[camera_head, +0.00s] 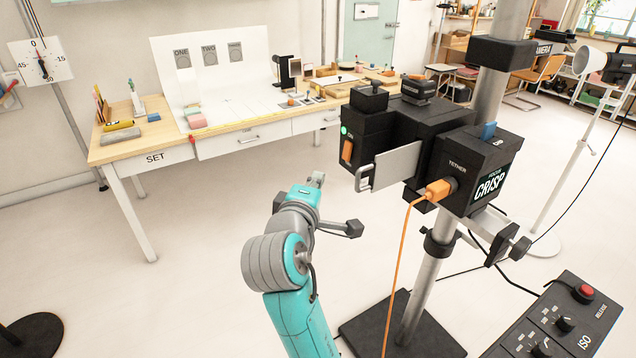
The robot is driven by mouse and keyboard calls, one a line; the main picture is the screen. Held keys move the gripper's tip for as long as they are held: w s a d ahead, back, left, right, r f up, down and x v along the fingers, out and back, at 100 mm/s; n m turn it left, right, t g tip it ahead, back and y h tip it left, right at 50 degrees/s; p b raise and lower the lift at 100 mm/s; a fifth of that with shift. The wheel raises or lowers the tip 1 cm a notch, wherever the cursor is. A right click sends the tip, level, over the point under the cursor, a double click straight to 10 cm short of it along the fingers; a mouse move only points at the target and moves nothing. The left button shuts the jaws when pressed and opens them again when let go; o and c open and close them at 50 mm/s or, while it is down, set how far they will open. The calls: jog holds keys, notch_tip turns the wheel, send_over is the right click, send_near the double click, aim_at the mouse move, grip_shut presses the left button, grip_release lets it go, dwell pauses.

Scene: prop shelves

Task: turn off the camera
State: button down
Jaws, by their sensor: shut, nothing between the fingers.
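The camera (408,130) is a black boxy body on a metal stand, right of centre. On its left face are a small lit green light and an orange switch (347,151). A grey plate with a handle (388,167) sticks out of its side.
A black control box (560,320) with a red button and knobs is at bottom right. The stand's black base (430,335) is on the floor. A wooden table (240,120) with props stands behind. A white lamp stand (560,185) is at right.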

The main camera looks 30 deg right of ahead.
aim_at(347, 151)
jog(key=w+d+f, duration=0.1)
jog(key=w+d, duration=0.3)
jog(key=d, duration=0.4)
jog(key=shift+w+d+f, duration=0.2)
jog(key=shift+w+d, duration=0.15)
jog(key=shift+d+f, duration=0.1)
jog(key=shift+d, duration=0.15)
jog(key=shift+a, duration=0.1)
